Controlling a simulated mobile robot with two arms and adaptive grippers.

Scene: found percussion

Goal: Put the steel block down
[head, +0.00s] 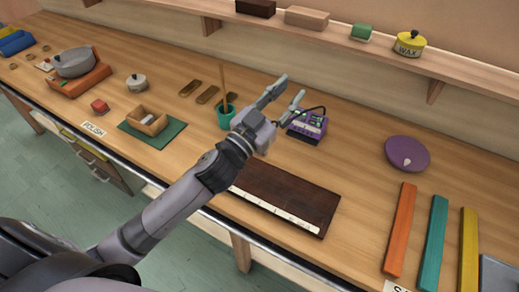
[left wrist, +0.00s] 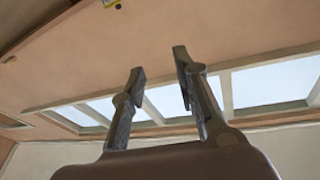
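My left gripper (head: 289,90) is raised over the middle of the bench, near the purple box with a cable. Its two fingers stand apart with nothing between them; the left wrist view shows the same open, empty gripper (left wrist: 160,68). A small pale grey piece (head: 148,119) lies in an open wooden box (head: 139,126) on a green mat (head: 170,135), left of my arm. It may be the steel block, but it is too small to be sure. My right gripper is not in view.
A dark board with a white strip (head: 300,196) lies beside my forearm. A teal cup (head: 226,118), a purple box (head: 310,124), a purple disc (head: 407,153) and coloured bars (head: 401,230) share the wooden bench. A shelf (head: 340,38) runs behind. Bench between board and bars is clear.

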